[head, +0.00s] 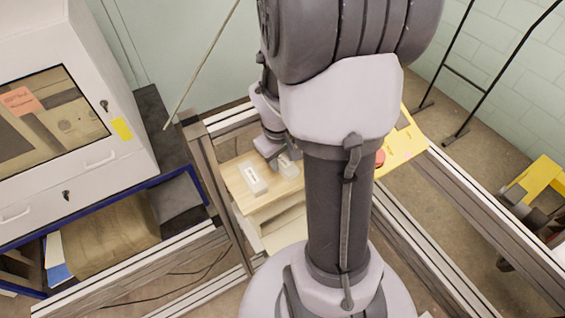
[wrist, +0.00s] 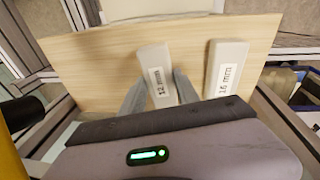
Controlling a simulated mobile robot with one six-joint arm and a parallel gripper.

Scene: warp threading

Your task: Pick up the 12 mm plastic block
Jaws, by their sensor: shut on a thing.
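The 12 mm plastic block (wrist: 154,62) is a pale grey block with a white "12 mm" label, in the middle of the wrist view. My gripper (wrist: 160,88) is shut on it, with one finger along each long side. In the head view my gripper (head: 270,155) is at the wooden board, and the 12 mm block (head: 289,166) shows partly beside it. I cannot tell whether the block touches the board or is slightly above it. A second pale block (wrist: 223,66), labelled "16 mm", lies to the right in the wrist view.
The wooden board (wrist: 100,62) is the top of a small stand inside an aluminium frame (head: 225,175). A white cabinet (head: 110,140) stands at the left, and a yellow panel with a red button (head: 405,145) at the right.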

